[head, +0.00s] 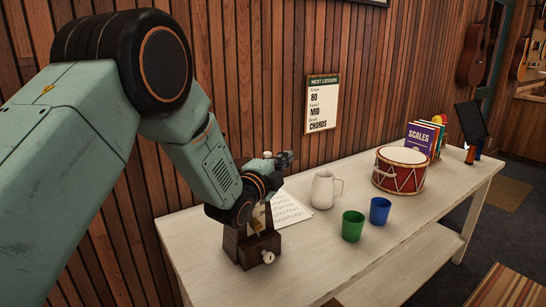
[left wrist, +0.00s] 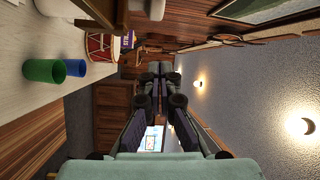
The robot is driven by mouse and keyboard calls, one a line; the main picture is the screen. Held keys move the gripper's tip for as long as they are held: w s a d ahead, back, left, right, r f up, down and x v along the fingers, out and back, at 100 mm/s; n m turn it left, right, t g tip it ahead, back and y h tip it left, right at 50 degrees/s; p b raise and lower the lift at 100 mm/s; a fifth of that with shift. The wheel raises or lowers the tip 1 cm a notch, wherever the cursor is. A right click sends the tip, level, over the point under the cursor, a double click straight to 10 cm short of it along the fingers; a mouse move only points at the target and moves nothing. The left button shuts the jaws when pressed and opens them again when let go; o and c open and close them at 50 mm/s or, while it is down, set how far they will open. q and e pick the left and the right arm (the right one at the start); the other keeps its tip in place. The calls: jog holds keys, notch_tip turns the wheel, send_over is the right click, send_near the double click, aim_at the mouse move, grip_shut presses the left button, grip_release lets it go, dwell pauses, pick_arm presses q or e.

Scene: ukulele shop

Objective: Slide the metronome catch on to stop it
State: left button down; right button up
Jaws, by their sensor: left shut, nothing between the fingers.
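The metronome (head: 252,250) is a dark wooden block standing upright on the near left part of the white table. A pale round knob (head: 268,257) sticks out low on its side, and a brass-coloured part (head: 258,220) shows above the base. My left wrist covers its upper part in the head view. I cannot make out which part is the catch. My left gripper (head: 286,158) is shut and empty, above and just behind the metronome. In the left wrist view its fingers (left wrist: 160,72) come together with nothing held. My right gripper is not in view.
On the table (head: 330,275), a sheet of music (head: 292,208) lies behind the metronome. A white mug (head: 323,190), a green cup (head: 352,226), a blue cup (head: 379,210) and a red drum (head: 399,170) stand to the right. The wood-plank wall (head: 250,60) rises close behind.

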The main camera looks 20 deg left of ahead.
pick_arm(q)
jog(key=a, duration=0.1)
jog(key=w+a, duration=0.1)
jog(key=a, duration=0.1)
jog(key=shift+w+a+f+p, duration=0.35)
jog(key=shift+w+a, duration=0.05)
jog(key=shift+s, duration=0.1)
jog(key=s+a, duration=0.1)
jog(key=s+a+p, duration=0.1)
jog(key=s, duration=0.1)
jog(key=shift+s+a, duration=0.3)
jog(key=shift+a, duration=0.1)
jog(key=shift+w+d, duration=0.1)
jog(key=shift+w, duration=0.05)
